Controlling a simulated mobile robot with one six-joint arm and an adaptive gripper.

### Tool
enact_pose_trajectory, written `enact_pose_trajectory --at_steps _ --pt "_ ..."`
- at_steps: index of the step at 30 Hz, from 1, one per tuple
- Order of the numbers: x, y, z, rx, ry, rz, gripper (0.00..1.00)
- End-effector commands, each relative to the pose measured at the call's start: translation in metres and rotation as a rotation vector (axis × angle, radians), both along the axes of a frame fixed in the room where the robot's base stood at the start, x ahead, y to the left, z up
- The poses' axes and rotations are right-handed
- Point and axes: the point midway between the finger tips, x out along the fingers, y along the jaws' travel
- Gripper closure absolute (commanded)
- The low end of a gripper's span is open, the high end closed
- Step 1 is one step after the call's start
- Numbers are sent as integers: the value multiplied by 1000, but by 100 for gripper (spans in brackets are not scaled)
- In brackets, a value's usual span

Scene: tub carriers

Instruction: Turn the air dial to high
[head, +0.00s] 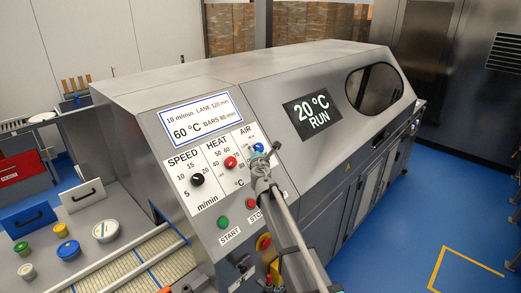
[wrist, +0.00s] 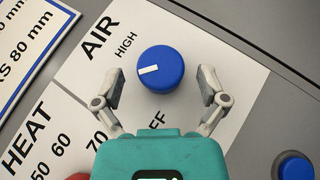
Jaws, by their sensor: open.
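The air dial is a round blue knob (wrist: 166,62) with a white pointer mark, on a white panel lettered AIR. In the wrist view its pointer points left, slightly down, not at the HIGH label (wrist: 126,43) above left. My gripper (wrist: 160,82) is open, with one finger on each side of the knob and a visible gap on both sides. In the head view my gripper (head: 260,158) is at the panel's upper right, and the blue knob (head: 258,147) shows just beyond it.
The red heat knob (head: 231,162) and black speed knob (head: 197,179) sit left of the air dial. A blue button (wrist: 295,167) shows in the wrist view.

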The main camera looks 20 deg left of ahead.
Motion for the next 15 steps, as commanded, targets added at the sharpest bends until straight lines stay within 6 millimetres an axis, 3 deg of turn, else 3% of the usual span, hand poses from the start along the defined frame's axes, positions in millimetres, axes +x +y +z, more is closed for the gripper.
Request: enact_pose_trajectory --at_steps 4,15 --pt "10 4 0 0 0 0 8" --pt "12 5 0 0 0 0 8"
